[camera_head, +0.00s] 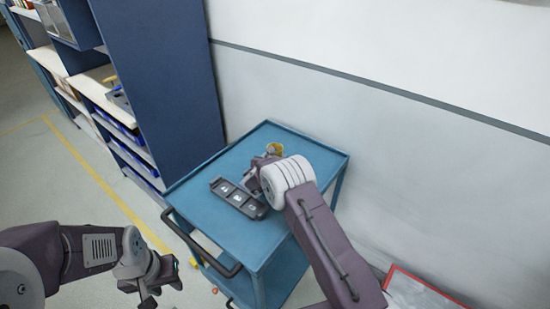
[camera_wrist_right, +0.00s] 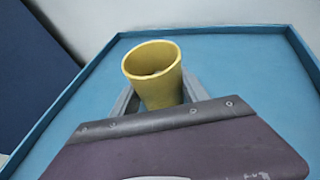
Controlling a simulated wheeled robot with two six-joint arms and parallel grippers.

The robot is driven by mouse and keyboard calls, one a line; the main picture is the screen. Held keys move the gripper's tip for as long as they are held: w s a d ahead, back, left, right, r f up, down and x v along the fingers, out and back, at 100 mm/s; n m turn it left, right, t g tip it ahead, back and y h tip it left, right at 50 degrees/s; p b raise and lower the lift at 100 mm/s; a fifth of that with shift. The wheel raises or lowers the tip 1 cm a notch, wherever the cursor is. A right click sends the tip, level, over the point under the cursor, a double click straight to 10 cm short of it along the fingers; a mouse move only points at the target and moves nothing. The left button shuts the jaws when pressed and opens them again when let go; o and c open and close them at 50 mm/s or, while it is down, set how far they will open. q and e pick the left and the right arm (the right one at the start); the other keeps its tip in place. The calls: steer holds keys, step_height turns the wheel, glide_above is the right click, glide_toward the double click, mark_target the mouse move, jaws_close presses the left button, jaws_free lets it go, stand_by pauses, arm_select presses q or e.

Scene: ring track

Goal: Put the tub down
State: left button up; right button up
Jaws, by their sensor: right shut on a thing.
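The yellow tub (camera_wrist_right: 152,78) is a tapered, open-topped cup, upright or slightly tilted in the right wrist view. In the head view only part of the tub (camera_head: 274,148) shows beyond my right wrist. My right gripper (camera_wrist_right: 157,100) is shut on it, with grey fingers at its sides. The tub is over the far part of the blue trolley top (camera_head: 215,212). Its base is hidden, so I cannot tell whether it touches the surface. My left gripper (camera_head: 150,288) hangs low at the left, away from the trolley; its fingertips are unclear.
A black tray (camera_head: 237,197) with three marked compartments lies on the trolley, left of my right wrist. The trolley has a raised rim and a black handle (camera_head: 200,245). A blue shelf unit (camera_head: 165,75) stands left, a pale wall (camera_head: 390,140) behind. A red-edged board (camera_head: 420,290) is lower right.

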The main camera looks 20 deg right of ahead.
steer(key=shift+f, duration=0.15)
steer(key=o, duration=1.6)
